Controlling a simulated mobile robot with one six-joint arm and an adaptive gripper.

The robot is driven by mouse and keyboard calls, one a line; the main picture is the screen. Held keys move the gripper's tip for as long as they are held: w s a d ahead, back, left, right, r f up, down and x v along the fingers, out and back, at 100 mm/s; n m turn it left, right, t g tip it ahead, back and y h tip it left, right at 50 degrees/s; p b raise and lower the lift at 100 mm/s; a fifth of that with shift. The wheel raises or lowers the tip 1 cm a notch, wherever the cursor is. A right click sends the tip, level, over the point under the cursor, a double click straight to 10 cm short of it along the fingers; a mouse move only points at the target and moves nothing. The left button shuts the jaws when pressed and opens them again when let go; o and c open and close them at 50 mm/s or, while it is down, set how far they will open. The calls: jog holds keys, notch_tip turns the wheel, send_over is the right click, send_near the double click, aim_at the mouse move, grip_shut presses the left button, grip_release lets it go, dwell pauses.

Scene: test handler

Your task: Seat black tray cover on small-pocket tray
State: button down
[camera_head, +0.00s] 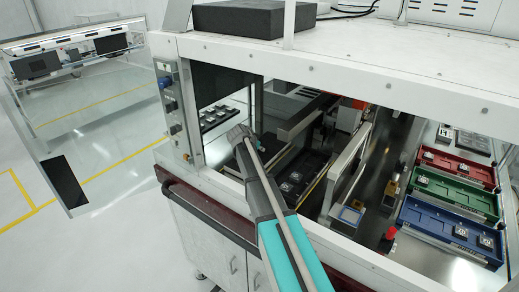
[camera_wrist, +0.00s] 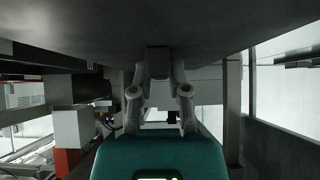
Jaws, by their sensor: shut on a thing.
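My gripper (camera_head: 240,134) is inside the handler's front opening, at the end of my teal arm. In the wrist view its fingers (camera_wrist: 159,75) are closed on a small dark block (camera_wrist: 158,62). A broad dark surface (camera_wrist: 160,22) lies right above the block and seems joined to it; this is probably the black tray cover, but its edges are out of view. In the head view the cover cannot be made out clearly at the gripper. A dark tray (camera_head: 315,166) with a few small parts lies right of the gripper. Which tray has small pockets cannot be told.
Another dark tray with several parts (camera_head: 213,119) sits behind and left of the gripper. Red (camera_head: 456,168), green (camera_head: 450,194) and blue (camera_head: 444,225) trays stand at the right. The opening's frame post (camera_head: 190,110) and top edge (camera_head: 330,75) are close around my arm.

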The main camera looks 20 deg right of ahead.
dwell(0.8)
jog(key=c, duration=0.8)
grip_release()
jog(key=shift+r, duration=0.1)
jog(key=shift+r+p, duration=0.9)
jog(key=shift+p, duration=0.1)
jog(key=o, duration=0.5)
jog(key=shift+o, duration=0.2)
